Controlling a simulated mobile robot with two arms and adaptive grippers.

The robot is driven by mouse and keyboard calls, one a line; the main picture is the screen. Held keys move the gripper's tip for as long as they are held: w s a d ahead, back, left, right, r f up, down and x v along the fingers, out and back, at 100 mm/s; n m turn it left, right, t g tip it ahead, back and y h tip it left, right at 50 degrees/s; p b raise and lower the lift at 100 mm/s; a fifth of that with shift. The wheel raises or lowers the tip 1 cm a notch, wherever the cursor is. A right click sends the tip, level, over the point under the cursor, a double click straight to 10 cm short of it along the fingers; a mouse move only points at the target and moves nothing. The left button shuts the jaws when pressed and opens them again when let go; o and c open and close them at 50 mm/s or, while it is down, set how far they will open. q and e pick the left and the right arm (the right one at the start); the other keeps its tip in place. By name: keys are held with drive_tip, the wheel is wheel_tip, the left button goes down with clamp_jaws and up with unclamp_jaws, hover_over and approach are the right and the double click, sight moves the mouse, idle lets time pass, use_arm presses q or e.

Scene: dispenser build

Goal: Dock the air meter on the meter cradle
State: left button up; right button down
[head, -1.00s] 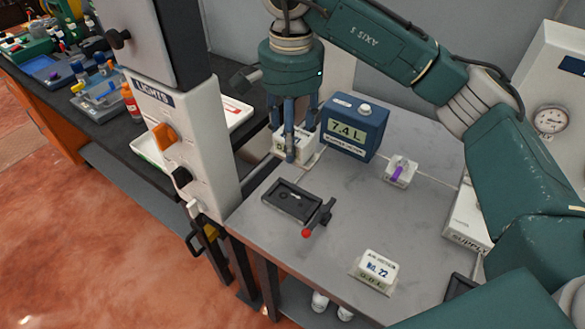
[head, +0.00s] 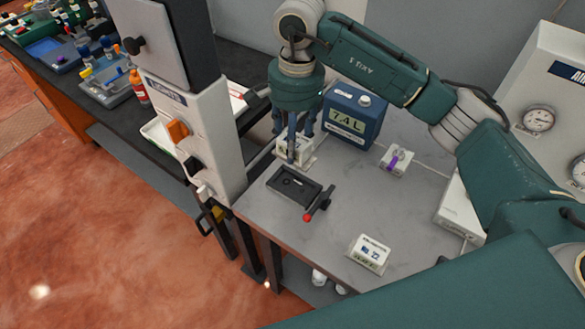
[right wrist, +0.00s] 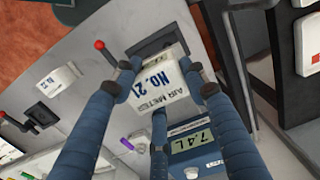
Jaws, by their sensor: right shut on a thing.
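My right gripper (head: 292,158) is shut on a white air meter (right wrist: 165,88) marked NO. 21. In the head view the fingers hide much of this meter (head: 284,149). The meter cradle (head: 293,186) is a dark tray with a red-tipped lever, on the grey table just in front of the gripper. In the right wrist view the held meter partly covers the cradle (right wrist: 158,45), and the lever's red knob (right wrist: 100,45) shows beside it. The meter looks apart from the cradle; its exact height is hard to tell. My left gripper is not in view.
A second white meter (head: 368,253), NO. 22, sits near the table's front. A blue box (head: 353,115) reading 7.4 L stands behind the gripper. A small white block with a purple part (head: 397,160) is right of it. A white switch column (head: 196,125) stands close left.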

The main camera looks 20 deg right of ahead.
wheel_tip(320, 180, down, 12)
drive_tip(key=p, duration=0.3)
drive_tip(key=shift+r, duration=0.2)
drive_tip(key=shift+f, duration=0.1)
drive_tip(key=c, duration=1)
unclamp_jaws()
